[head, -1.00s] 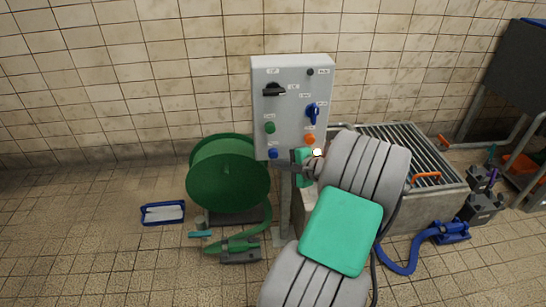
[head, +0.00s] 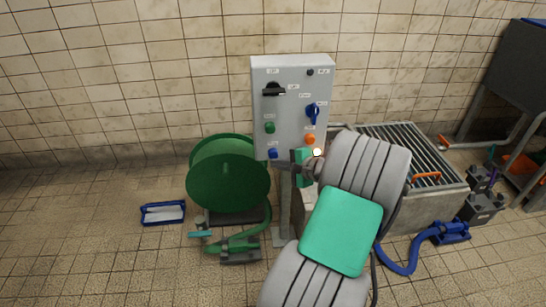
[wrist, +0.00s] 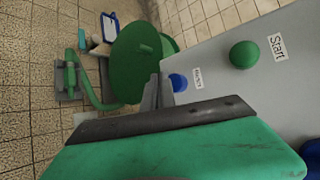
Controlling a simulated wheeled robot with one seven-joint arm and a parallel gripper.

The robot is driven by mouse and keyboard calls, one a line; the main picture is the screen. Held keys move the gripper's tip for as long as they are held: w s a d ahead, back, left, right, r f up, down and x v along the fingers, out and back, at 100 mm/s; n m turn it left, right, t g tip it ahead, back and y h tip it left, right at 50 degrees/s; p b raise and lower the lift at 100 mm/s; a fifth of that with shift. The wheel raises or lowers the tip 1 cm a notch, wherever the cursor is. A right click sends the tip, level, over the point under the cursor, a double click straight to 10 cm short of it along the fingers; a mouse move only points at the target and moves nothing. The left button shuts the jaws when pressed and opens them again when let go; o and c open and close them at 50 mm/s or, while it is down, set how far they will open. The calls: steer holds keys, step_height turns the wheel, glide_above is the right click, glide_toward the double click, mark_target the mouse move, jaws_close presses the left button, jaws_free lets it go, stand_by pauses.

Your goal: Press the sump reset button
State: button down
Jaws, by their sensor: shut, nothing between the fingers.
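The grey control panel (head: 292,105) stands upright on a post. A blue button (head: 273,153) sits at its lower left; in the wrist view it shows as a blue dome (wrist: 178,82) with a small label beside it, too blurred to read surely. My gripper (head: 285,160) is in front of the panel's lower edge, just right of the blue button in the head view and partly hidden by my wrist. In the wrist view its grey fingers (wrist: 163,82) are together and empty, tips close beside the blue button. I cannot tell whether they touch it.
A green button (head: 270,128), labelled Start in the wrist view, is above the blue one. An orange button (head: 309,139), a blue knob (head: 313,112) and a black switch (head: 274,89) are also on the panel. A green hose reel (head: 228,175) stands left of the post.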

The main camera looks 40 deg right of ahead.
stand_by(0.3)
steer(key=shift+w+d+p, duration=0.25)
steer(key=shift+w+p, duration=0.05)
steer(key=shift+p, duration=0.05)
steer(key=shift+w+d, duration=0.55)
steer(key=shift+w, duration=0.25)
stand_by(1.0)
steer(key=shift+s, duration=0.15)
steer(key=shift+s+a+p, duration=0.75)
steer(key=shift+s, duration=0.25)
